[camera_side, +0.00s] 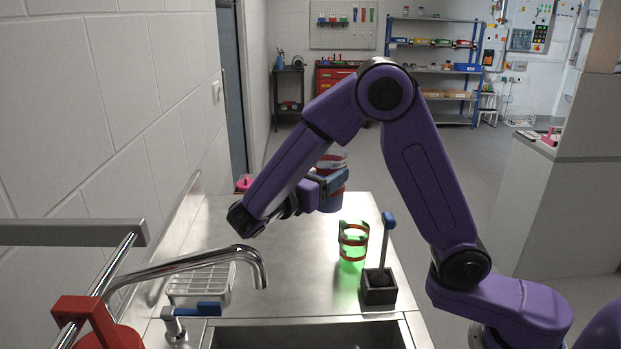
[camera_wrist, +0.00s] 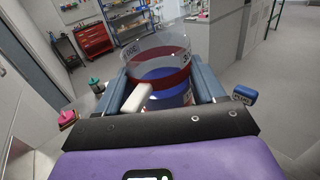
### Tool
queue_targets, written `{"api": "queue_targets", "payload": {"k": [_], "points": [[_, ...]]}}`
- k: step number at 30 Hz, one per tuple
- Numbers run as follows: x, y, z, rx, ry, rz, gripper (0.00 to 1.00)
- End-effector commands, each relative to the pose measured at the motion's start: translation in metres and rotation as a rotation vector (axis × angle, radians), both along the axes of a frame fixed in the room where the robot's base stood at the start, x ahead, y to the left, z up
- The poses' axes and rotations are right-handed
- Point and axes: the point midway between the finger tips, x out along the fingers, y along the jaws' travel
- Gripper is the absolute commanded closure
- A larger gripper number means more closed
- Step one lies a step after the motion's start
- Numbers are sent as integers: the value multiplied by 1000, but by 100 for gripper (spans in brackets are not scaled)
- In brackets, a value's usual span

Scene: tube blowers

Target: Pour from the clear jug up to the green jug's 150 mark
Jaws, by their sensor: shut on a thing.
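The clear jug (camera_side: 334,161) has red bands and dark printed marks. It is held above the steel counter, behind and a little left of the green jug, and looks close to upright. In the wrist view, the clear jug (camera_wrist: 155,52) shows blue liquid inside and a pale handle-like piece in front. My gripper (camera_side: 328,187) is shut on the clear jug, with a blue-grey finger on each side of it. The green jug (camera_side: 353,242) is see-through with red-brown bands and stands on the counter; its marks and fill level are too small to read.
A black holder (camera_side: 379,288) with a blue-topped stick stands just right of the green jug. A white rack (camera_side: 201,284), a tap (camera_side: 190,262) and a sink edge lie in front and left. A pink item (camera_side: 244,183) is at the back left. The counter's middle is clear.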

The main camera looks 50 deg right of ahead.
Motion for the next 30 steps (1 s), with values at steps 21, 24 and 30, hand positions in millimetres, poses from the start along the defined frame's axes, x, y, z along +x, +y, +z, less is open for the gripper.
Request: {"api": "queue_targets", "payload": {"k": [21,24,30], "points": [[-5,-3,-5,1,2,-8,80],[-5,-4,-7,0,2,-7,80],[-5,-6,-9,0,2,-8,80]]}}
